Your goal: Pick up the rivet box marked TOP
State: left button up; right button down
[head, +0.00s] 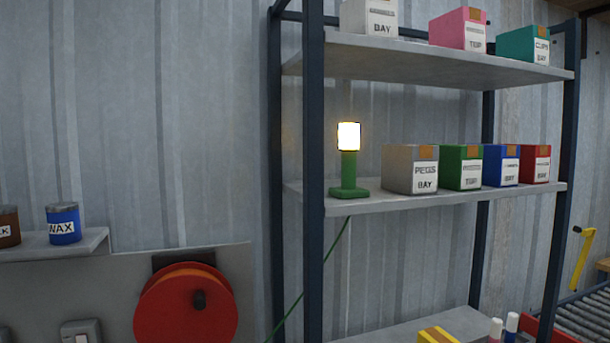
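Several labelled boxes stand on a metal rack. On the middle shelf, a green box (461,167) has a label ending in TOP; its upper word is too small to read surely. On the top shelf, a pink box (459,29) is also marked TOP, and its upper word is blurred. I cannot tell which of these two is the rivet box. Neither of my grippers is in view.
Beside the green box stand a grey PEGS BAY box (410,169), a blue box (501,165) and a red box (536,163). A lit green lamp (349,165) stands left on that shelf. Above are a white box (370,18) and a teal box (524,44). Dark posts (313,240) frame the rack.

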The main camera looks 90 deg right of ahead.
aim_at(460, 166)
jog(key=k+z, duration=0.1)
jog(key=z, duration=3.65)
